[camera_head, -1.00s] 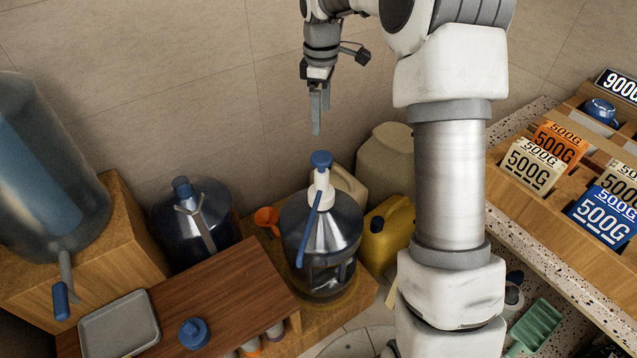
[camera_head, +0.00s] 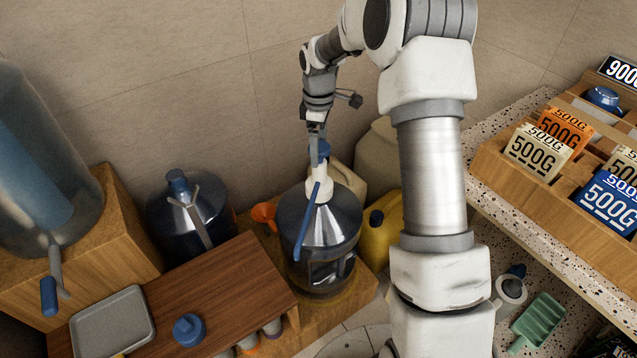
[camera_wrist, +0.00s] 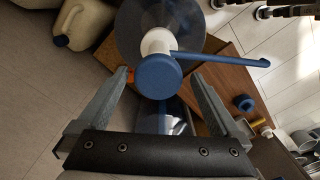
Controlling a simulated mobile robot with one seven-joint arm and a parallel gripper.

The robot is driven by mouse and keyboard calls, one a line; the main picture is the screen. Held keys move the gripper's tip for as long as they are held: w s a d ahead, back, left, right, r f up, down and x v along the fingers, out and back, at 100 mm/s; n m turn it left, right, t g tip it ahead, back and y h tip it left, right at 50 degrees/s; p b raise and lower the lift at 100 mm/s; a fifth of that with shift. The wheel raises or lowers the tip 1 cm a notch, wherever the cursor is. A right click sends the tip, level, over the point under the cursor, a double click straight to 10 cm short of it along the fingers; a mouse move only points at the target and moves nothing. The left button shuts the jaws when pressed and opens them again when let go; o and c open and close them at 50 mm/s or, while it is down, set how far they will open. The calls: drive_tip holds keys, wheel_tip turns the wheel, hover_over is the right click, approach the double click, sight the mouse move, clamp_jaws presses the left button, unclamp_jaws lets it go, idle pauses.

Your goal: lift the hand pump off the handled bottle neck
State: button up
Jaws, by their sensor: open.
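The hand pump (camera_head: 319,190) has a white body, a blue top and a long blue spout. It sits upright on the neck of the clear handled bottle (camera_head: 330,228), which stands on a low wooden platform. In the wrist view the pump's round blue top (camera_wrist: 158,76) lies between the two fingers, with the bottle (camera_wrist: 150,25) behind it. My gripper (camera_head: 318,150) is open at the height of the pump's top. In the wrist view my gripper (camera_wrist: 154,82) has a finger on each side of the blue top, with gaps visible and no grip on it.
A second bottle (camera_head: 190,220) with a blue cap stands to the left. A yellow jug (camera_head: 382,232) and a beige canister stand close to the right. A wooden table (camera_head: 225,295) holds a grey tray (camera_head: 112,322) and a blue cap (camera_head: 188,330). An orange funnel (camera_head: 263,214) is beside the bottle.

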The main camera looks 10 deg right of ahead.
wheel_tip(320, 180, down, 4)
drive_tip(key=shift+w+d+f+b, duration=0.1)
drive_tip(key=shift+b, duration=0.3)
drive_tip(key=shift+c, duration=0.3)
clamp_jaws()
